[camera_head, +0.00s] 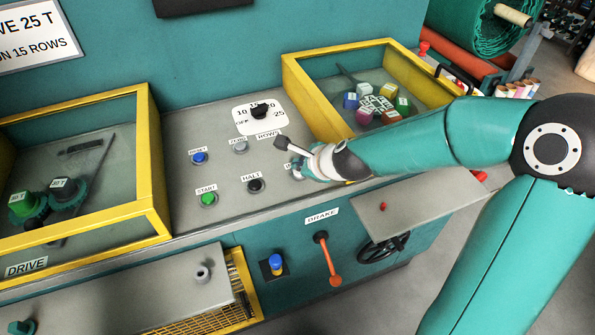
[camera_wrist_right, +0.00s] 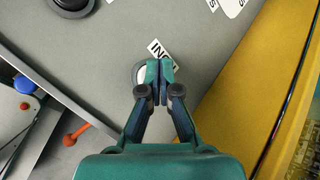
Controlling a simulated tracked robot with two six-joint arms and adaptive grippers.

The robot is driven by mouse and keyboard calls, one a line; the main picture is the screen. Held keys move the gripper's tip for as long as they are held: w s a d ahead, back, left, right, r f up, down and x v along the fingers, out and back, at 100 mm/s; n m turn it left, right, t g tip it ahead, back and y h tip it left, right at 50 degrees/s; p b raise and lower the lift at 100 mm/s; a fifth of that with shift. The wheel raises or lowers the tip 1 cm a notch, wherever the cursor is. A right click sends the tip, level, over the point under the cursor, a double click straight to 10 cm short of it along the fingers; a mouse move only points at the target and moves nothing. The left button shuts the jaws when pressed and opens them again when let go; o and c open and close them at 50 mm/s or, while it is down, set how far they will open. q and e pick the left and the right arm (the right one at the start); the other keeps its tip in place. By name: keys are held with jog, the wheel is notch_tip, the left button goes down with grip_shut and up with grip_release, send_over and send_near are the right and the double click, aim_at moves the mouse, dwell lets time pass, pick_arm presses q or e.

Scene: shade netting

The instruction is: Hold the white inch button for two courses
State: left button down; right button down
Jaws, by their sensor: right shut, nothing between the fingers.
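The white inch button (camera_wrist_right: 138,74) shows in the wrist view as a pale disc in a ring, partly hidden by my right fingertips. Its INCH label (camera_wrist_right: 158,48) lies just beyond the tips. My right gripper (camera_wrist_right: 160,80) is shut and empty, its tips over the right part of the button. Whether they touch it I cannot tell. My left gripper is not in view.
The black halt button (camera_head: 256,185), green start button (camera_head: 208,199), blue button (camera_head: 199,157) and rows dial (camera_head: 260,111) share the grey panel. Yellow-framed boxes (camera_head: 160,190) flank it. An orange brake lever (camera_head: 329,262) hangs below.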

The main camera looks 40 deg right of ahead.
jog(key=shift+f+b, duration=0.3)
jog(key=shift+f, duration=0.05)
dwell(4.3)
jog(key=shift+r+p, duration=1)
notch_tip(320, 180, up, 5)
jog(key=p, duration=0.5)
dwell(0.8)
